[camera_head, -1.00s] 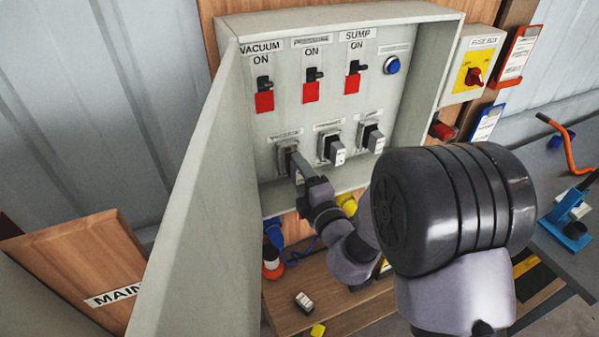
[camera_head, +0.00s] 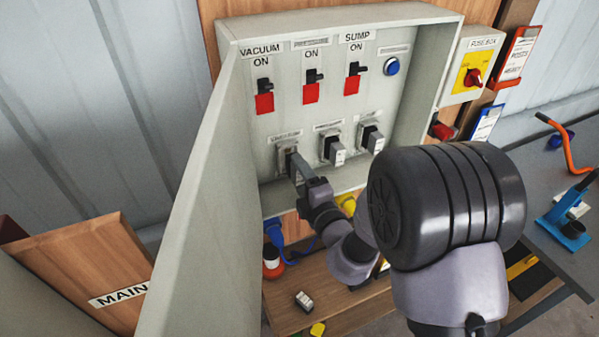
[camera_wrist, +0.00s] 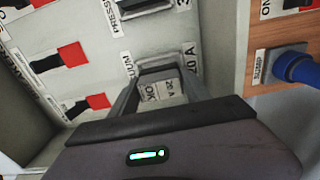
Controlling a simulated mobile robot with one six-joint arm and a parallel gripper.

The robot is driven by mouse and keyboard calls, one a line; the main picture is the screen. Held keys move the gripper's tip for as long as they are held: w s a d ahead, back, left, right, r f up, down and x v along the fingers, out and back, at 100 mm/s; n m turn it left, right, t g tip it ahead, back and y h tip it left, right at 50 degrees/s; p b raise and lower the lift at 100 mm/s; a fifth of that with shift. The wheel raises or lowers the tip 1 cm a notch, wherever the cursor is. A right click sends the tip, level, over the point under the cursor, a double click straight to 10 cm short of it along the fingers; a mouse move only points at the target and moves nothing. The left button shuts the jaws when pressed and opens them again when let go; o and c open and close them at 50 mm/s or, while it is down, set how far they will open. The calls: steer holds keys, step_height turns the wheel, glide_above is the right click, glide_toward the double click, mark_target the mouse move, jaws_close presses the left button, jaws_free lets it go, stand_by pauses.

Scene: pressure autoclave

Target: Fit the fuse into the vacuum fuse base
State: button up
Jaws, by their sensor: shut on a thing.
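My gripper (camera_head: 300,172) is at the lower-left socket of the grey panel, the vacuum fuse base (camera_head: 283,158). In the wrist view the gripper (camera_wrist: 156,92) is shut on a pale fuse (camera_wrist: 158,91) whose label reads 20 A OK. The fuse lies between the fingers, right in front of the base (camera_wrist: 166,61) and in line with it. I cannot tell how deep it sits. In the head view the gripper hides the fuse.
Two other fuses (camera_head: 334,151) (camera_head: 371,139) sit in bases to the right. Red-tagged switches (camera_head: 264,102) are above. The open cabinet door (camera_head: 195,190) stands close on the left. A loose fuse-like block (camera_head: 304,301) lies on the wooden shelf (camera_head: 345,305) below.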

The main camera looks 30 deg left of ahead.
steer(key=shift+p+x, duration=0.55)
steer(key=shift+x, duration=0.65)
stand_by(0.4)
steer(key=o, duration=1.6)
steer(key=shift+d, duration=0.1)
